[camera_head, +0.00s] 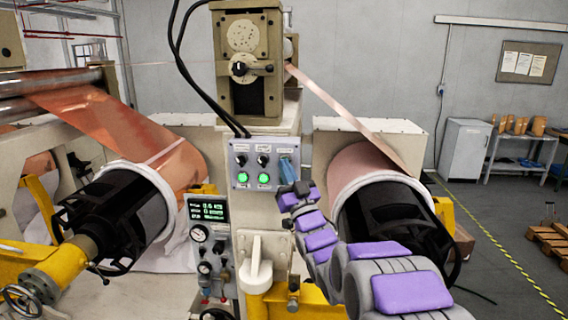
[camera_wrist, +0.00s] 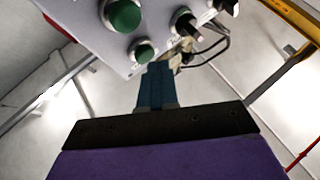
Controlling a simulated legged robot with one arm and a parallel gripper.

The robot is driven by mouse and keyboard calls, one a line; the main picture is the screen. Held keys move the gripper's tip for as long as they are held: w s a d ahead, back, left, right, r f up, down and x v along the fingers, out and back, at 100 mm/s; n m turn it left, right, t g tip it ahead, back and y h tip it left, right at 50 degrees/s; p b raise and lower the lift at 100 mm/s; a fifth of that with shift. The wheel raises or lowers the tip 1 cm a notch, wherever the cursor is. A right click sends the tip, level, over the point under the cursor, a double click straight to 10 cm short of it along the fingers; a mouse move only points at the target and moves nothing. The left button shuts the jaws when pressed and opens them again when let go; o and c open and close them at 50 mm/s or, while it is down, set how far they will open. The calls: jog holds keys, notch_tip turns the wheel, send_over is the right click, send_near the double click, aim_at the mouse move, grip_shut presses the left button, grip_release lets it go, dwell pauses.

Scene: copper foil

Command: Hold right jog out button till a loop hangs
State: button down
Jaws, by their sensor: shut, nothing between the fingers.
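The grey control panel (camera_head: 243,152) carries two lit green buttons, a left one (camera_head: 241,178) and a right one (camera_head: 264,178), under black knobs. In the wrist view two green buttons (camera_wrist: 143,50) and black knobs (camera_wrist: 186,23) show on the tilted panel. My gripper (camera_head: 286,165) is shut and empty, its blue fingers at the panel's right side. In the wrist view the gripper tips (camera_wrist: 158,66) are just below a green button; I cannot tell whether they touch the panel. The right copper strip (camera_head: 345,112) runs straight and slanting to the right roll (camera_head: 365,168), without a hanging loop.
A wide copper sheet (camera_head: 120,118) runs to the left roll on its black core (camera_head: 105,205). Gauges and a green display (camera_head: 207,211) stand below the panel's left. Black cables (camera_head: 182,65) hang beside the panel.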

jog(key=shift+w, duration=0.4)
dwell(0.5)
jog(key=shift+s, duration=0.15)
dwell(2.0)
jog(key=shift+s+b, duration=0.35)
jog(key=shift+s, duration=0.35)
jog(key=s+b, duration=0.1)
jog(key=s, duration=0.4)
jog(key=shift+a+b, duration=0.1)
jog(key=shift+b, duration=0.3)
